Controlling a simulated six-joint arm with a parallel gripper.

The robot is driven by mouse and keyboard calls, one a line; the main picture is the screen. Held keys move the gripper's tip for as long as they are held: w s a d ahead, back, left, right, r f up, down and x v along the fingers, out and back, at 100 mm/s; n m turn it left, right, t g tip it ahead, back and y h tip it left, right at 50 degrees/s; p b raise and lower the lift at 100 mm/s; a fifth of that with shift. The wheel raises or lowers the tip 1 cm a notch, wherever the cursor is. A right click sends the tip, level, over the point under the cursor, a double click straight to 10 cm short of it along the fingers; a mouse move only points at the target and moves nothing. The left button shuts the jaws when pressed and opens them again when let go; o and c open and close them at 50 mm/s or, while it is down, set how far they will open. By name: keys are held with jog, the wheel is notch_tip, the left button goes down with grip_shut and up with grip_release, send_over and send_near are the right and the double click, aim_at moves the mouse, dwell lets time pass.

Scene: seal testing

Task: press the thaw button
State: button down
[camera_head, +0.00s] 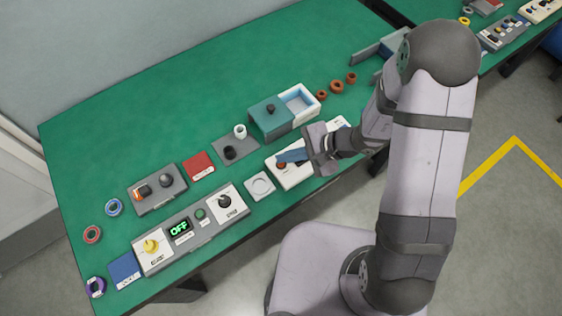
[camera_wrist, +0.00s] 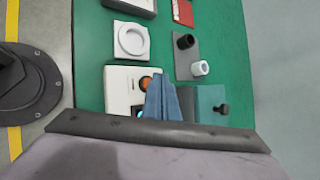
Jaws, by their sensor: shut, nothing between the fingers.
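My gripper (camera_head: 281,157) has blue fingers, shut and empty, over a white panel (camera_head: 292,179) near the front edge of the table. In the wrist view the shut fingers (camera_wrist: 160,78) lie in front of the white panel (camera_wrist: 118,92). An orange round button (camera_wrist: 146,82) shows just left of the fingertips, and a cyan spot (camera_wrist: 141,112) is partly hidden by them. The labels are too small to read, so I cannot tell which control is the thaw button. Contact with the panel cannot be told.
A grey console (camera_head: 217,229) with an OFF display (camera_head: 179,227), yellow knob (camera_head: 151,246), green button (camera_head: 200,214) and black knob (camera_head: 224,202) stands to the left. A white square with a ring (camera_head: 260,186) lies between. A teal box (camera_head: 270,122) stands behind the white panel.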

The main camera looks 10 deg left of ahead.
jog(key=shift+f+b, duration=0.8)
jog(key=shift+b, duration=0.4)
dwell(1.0)
dwell(0.4)
jog(key=shift+r+p, duration=0.45)
jog(key=shift+r, duration=0.35)
jog(key=shift+r, duration=0.1)
jog(key=shift+r+p, duration=1.75)
jog(key=shift+r, duration=0.65)
